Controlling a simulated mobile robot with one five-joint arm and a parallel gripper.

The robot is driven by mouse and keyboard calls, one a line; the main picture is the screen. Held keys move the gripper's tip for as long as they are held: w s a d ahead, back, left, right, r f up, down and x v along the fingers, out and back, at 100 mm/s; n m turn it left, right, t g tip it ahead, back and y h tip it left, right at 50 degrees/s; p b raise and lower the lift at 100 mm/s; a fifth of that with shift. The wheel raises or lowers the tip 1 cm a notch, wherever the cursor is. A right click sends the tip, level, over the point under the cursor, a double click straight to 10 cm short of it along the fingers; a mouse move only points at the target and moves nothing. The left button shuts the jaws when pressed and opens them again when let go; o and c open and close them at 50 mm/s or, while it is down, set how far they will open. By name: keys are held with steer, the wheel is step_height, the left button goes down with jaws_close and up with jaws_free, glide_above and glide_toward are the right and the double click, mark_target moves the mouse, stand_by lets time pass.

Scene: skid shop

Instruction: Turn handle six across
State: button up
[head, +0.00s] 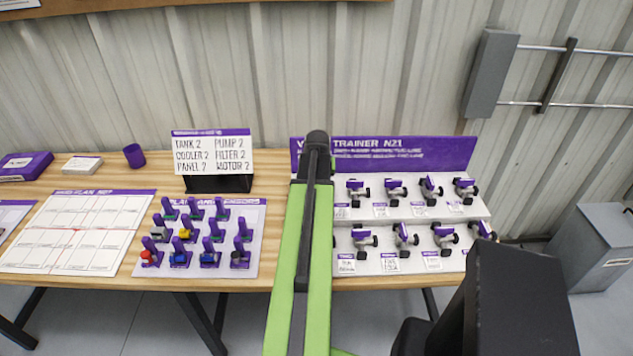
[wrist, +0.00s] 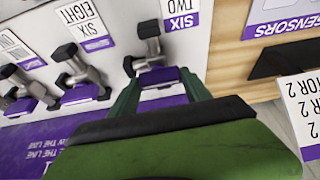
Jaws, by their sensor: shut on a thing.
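In the wrist view my gripper (wrist: 165,92) has its two green fingers on either side of a purple valve handle (wrist: 158,76) and is shut on it. This valve (wrist: 149,48) has a grey metal body with black ends. The label beside it (wrist: 180,13) shows the words SIX and TWO. The handle's exact angle to the body is hard to tell, since the fingers cover part of it. In the head view my green arm hides the gripper and this valve. The valve board (head: 408,210) shows to the right of the arm.
Other purple-handled valves (head: 394,190) stand in two rows on the board; neighbours (wrist: 82,75) sit left of the gripper in the wrist view. A sensor board (head: 240,272) and a word sign (head: 212,152) stand left of my arm. A corrugated wall (head: 250,70) rises behind.

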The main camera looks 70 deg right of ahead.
stand_by(0.3)
steer(key=o, duration=1.4)
steer(key=shift+c, duration=0.2)
steer(key=p+v, duration=1.6)
steer(key=v, duration=0.1)
steer(key=shift+r, duration=0.15)
